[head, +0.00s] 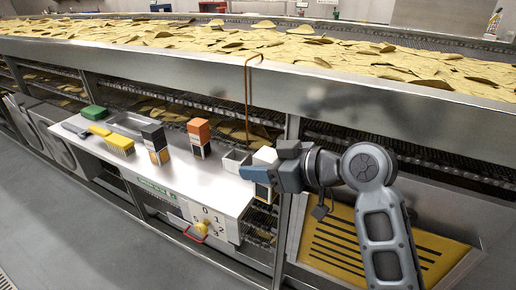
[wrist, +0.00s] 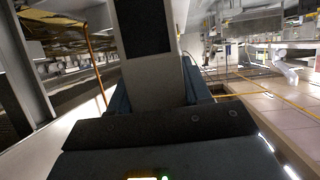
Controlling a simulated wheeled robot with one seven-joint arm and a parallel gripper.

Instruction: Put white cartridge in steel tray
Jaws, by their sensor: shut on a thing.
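My gripper (head: 262,173) is shut on the white cartridge (head: 265,155), beyond the right end of the steel counter. Its pale top shows above the fingers and a dark label shows below. In the wrist view, the cartridge (wrist: 151,82) is a pale block with a black panel, standing up between the blue fingers. The cartridge looks roughly upright and clear of the counter. A shallow steel tray (head: 126,118) lies at the back left of the counter, well to the left of my gripper, and looks empty.
On the counter (head: 175,180) stand a black-topped cartridge (head: 153,136), an orange-topped cartridge (head: 199,134), a yellow brush (head: 120,145) and a green box (head: 94,112). A small grey-white container (head: 236,160) sits beside my gripper. A copper rod (head: 247,95) rises behind. The counter's front middle is clear.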

